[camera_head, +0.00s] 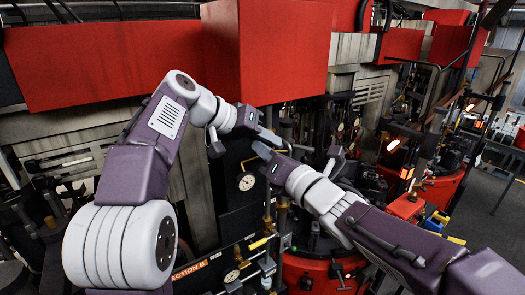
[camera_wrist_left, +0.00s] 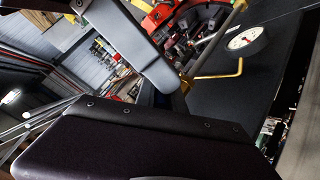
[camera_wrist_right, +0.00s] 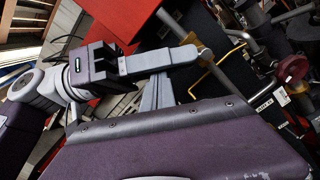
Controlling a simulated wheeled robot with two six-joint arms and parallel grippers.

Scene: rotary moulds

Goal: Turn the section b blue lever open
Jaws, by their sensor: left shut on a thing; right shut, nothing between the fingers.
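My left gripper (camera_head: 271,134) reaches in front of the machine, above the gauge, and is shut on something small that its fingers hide. In the right wrist view its fingertips (camera_wrist_right: 203,54) are near the upper end of a bent yellow rod. My right gripper (camera_head: 262,150) is shut and empty, just below and close to the left one. The orange-lit SECTION B sign (camera_head: 190,270) is low on the dark panel. Small levers (camera_head: 262,243) stick out beside it, one with a yellow grip. I cannot pick out a blue lever with certainty.
A white dial gauge (camera_head: 247,182) and the yellow rod (camera_wrist_left: 222,72) are close by the grippers. A large red box (camera_head: 268,50) overhangs them. Pipes and a red machine base (camera_head: 315,272) crowd the lower middle. Open floor (camera_head: 496,205) shows at far right.

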